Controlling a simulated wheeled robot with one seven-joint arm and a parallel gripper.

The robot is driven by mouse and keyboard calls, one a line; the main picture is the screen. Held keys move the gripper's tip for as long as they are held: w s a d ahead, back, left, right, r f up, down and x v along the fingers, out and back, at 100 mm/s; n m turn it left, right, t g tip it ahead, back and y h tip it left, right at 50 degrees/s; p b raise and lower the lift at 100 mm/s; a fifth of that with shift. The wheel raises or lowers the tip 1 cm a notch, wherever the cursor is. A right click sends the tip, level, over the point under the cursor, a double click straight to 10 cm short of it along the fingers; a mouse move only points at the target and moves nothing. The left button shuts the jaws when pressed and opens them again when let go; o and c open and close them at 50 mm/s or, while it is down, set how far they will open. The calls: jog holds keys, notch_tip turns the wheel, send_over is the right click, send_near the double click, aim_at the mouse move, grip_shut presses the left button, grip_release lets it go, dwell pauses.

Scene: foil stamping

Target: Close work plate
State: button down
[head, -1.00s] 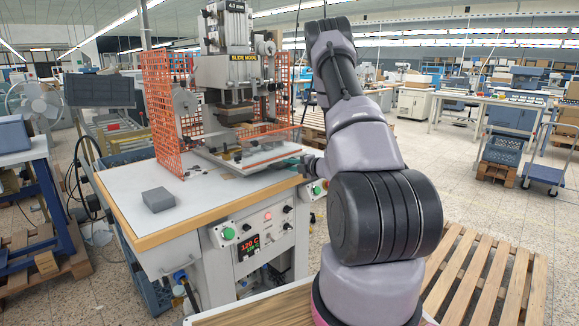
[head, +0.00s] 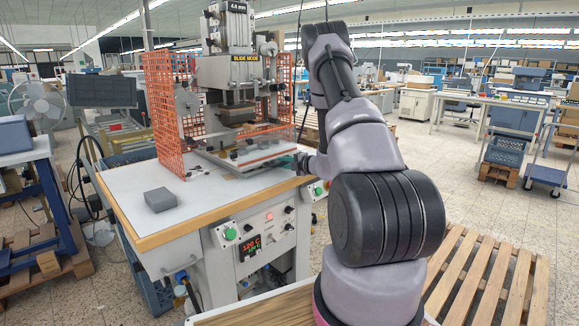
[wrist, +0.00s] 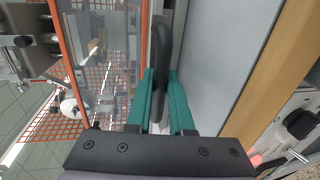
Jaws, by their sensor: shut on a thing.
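The work plate (head: 255,155) is a flat, light plate low under the head of the foil stamping press (head: 230,75). It reaches out towards the table's right side. In the wrist view, my gripper (wrist: 160,85) has its teal fingers shut on a dark, upright handle (wrist: 161,48). In the head view my arm hides most of the gripper, which is at the plate's right end. The joint between handle and plate is not clear.
Orange mesh guards (head: 165,110) stand around the press. A grey block (head: 160,199) lies on the white tabletop (head: 120,182) at the front left. The table has a wooden edge (wrist: 278,60) and a control panel (head: 252,245) below it. A pallet (head: 490,275) lies on the right floor.

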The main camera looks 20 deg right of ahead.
jog(key=c, duration=0.8)
grip_release()
jog(key=v, duration=1)
jog(key=shift+s+d, duration=0.15)
jog(key=shift+s, duration=0.2)
jog(key=shift+r, duration=0.1)
